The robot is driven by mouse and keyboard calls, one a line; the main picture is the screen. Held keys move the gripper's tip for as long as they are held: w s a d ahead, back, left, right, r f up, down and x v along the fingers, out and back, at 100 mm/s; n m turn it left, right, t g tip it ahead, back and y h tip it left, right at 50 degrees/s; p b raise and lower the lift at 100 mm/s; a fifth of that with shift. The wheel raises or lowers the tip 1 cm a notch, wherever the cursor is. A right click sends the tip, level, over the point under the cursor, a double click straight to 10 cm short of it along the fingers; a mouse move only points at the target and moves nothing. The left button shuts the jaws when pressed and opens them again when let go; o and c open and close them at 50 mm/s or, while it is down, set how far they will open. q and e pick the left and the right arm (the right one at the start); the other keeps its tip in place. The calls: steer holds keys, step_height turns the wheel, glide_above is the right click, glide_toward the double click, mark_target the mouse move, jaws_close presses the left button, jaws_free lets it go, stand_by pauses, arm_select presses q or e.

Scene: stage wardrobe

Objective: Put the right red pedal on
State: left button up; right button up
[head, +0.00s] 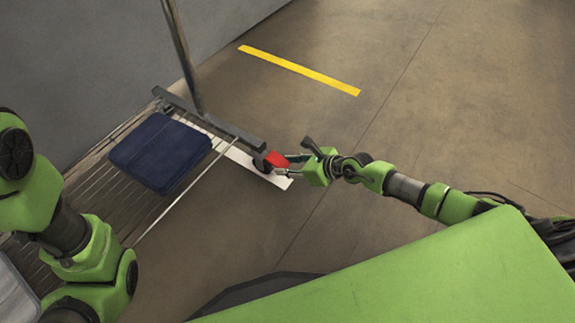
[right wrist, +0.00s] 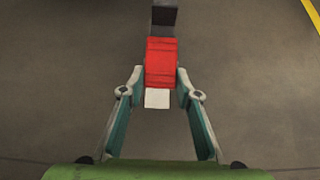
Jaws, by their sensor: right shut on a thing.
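The red pedal (head: 277,159) is at the near right end of the rack's grey base bar (head: 232,134), by a dark caster wheel (head: 261,166). My right gripper (head: 287,163) reaches it from the right and is shut on it. In the right wrist view, the red pedal (right wrist: 161,62) sits between the two fingertips of my right gripper (right wrist: 159,75), in line with a dark grey bar (right wrist: 164,17). The pedal's exact tilt is hard to tell. My left arm shows at the left of the head view, but its gripper is not visible.
The wheeled rack has an upright pole (head: 183,55) and a slatted lower shelf (head: 105,190) bearing a dark blue folded item (head: 160,153). A white strip (head: 238,157) lies beneath its end. A yellow line (head: 300,70) marks the floor. The floor at right is clear.

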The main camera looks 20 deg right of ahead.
steer(key=o, duration=1.1)
steer(key=shift+s+d+r, duration=0.15)
steer(key=shift+s+d, duration=0.05)
steer(key=v, duration=1.1)
steer(key=shift+r, duration=0.15)
steer(key=shift+s, duration=0.1)
